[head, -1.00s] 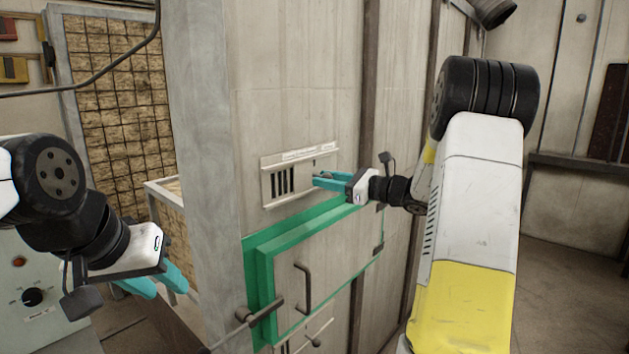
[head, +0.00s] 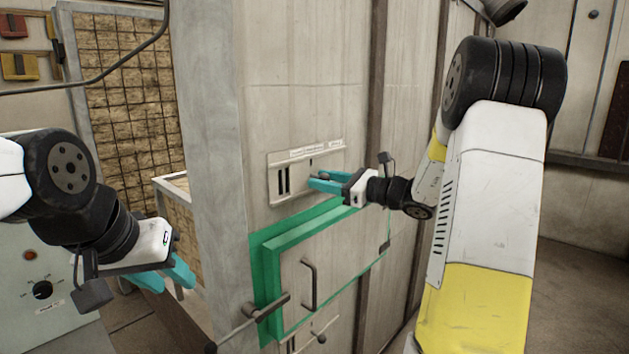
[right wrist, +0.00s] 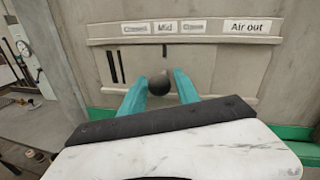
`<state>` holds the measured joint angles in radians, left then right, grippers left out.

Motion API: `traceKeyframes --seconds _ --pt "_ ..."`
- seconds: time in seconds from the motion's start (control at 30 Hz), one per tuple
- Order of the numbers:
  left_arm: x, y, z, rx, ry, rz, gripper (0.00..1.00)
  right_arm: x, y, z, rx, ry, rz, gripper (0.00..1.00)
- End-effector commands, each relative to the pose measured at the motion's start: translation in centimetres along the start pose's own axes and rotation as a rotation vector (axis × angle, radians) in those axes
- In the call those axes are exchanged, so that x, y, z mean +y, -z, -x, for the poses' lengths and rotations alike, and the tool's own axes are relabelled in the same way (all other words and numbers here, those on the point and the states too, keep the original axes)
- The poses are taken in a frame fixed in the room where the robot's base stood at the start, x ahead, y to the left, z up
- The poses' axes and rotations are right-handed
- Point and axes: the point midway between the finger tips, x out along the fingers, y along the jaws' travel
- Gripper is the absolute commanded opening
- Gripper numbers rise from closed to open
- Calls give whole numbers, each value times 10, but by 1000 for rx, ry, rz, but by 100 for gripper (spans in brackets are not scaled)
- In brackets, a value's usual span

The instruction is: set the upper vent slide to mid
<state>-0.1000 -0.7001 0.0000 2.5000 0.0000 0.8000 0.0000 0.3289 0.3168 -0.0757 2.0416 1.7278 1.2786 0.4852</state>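The upper vent slide (head: 300,186) is a pale plate in a frame on the kiln-like wall, above the green-framed door. Two dark slots show at its left; the rest are covered. In the right wrist view its black ball knob (right wrist: 159,84) sits between the teal fingers of my right gripper (right wrist: 162,78). The fingers stand apart around the knob, with a small gap visible on the right side. A dark pointer mark (right wrist: 165,50) stands under the "Mid" label (right wrist: 165,27). My left gripper (head: 168,280) hangs at the left, away from the vent; its fingers overlap in view.
The green-framed door (head: 325,265) with a handle (head: 308,285) and latch lever lies just below the vent. A lower vent (head: 318,338) shows partly beneath it. A grey control box (head: 45,295) stands at the lower left. An open brick-lined door (head: 125,100) is behind.

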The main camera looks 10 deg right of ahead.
Motion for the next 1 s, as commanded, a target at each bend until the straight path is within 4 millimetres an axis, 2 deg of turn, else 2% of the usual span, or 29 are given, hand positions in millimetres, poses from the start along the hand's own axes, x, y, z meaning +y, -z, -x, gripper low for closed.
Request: traceKeyframes --seconds 0.37,0.47,0.8,1.0 --pt "0 0 0 0 0 0 36 0 0 2 1 1 -1 50" --pt "0 0 0 0 0 0 36 -2 0 11 1 4 0 50" --pt "0 0 0 0 0 0 36 -1 0 66 1 3 0 50" --pt "0 0 0 0 0 0 36 0 0 78 0 0 -1 50"
